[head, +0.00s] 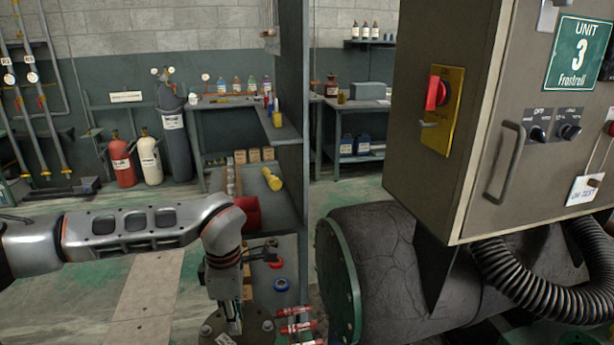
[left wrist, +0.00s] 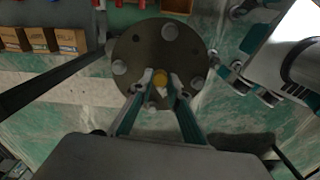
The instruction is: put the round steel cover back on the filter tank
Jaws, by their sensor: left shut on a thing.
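The round steel cover (head: 262,318) is a dark grey disc with several bolt heads, at the bottom edge of the head view. I cannot tell whether the cover is lifted or rests on something beneath. No tank opening shows clearly under it. My right gripper is out of view.
A large dark horizontal tank (head: 390,270) with a green bolted flange (head: 338,280) lies to the right, under a grey cabinet (head: 450,150). A shelf unit (head: 290,120) stands behind my left arm. Red-handled parts (head: 296,328) are just right of the cover.

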